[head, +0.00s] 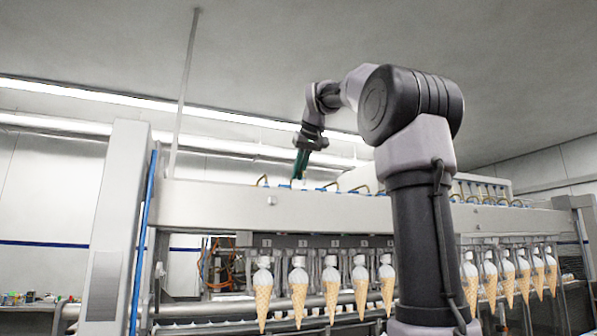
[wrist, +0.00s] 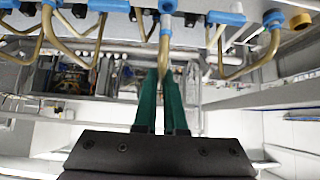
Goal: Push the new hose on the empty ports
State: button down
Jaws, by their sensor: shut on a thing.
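My gripper (head: 297,177) is above the top beam of the cone machine, its green fingers pointing down. In the wrist view its two green fingers (wrist: 160,72) are close together around the lower part of a tan hose (wrist: 165,52). This hose runs up to a blue fitting (wrist: 167,7) at the picture's top edge. Whether its end is seated on a port is not clear. Other tan looped hoses (wrist: 262,62) with blue fittings (wrist: 226,18) sit on both sides. Small dark fittings (wrist: 191,20) show between them; I cannot tell whether they are empty ports.
The machine's long grey beam (head: 220,196) carries a row of small hoses on top. Several wafer cones (head: 299,290) hang below it. A tall post (head: 115,220) with a blue line stands at left. The space above the beam is mostly open.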

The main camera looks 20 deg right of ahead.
jog(key=shift+f, duration=1.15)
dwell(0.9)
jog(key=c, duration=0.9)
grip_release()
jog(key=o, duration=0.3)
jog(key=shift+r, duration=2.5)
jog(key=shift+s, duration=0.15)
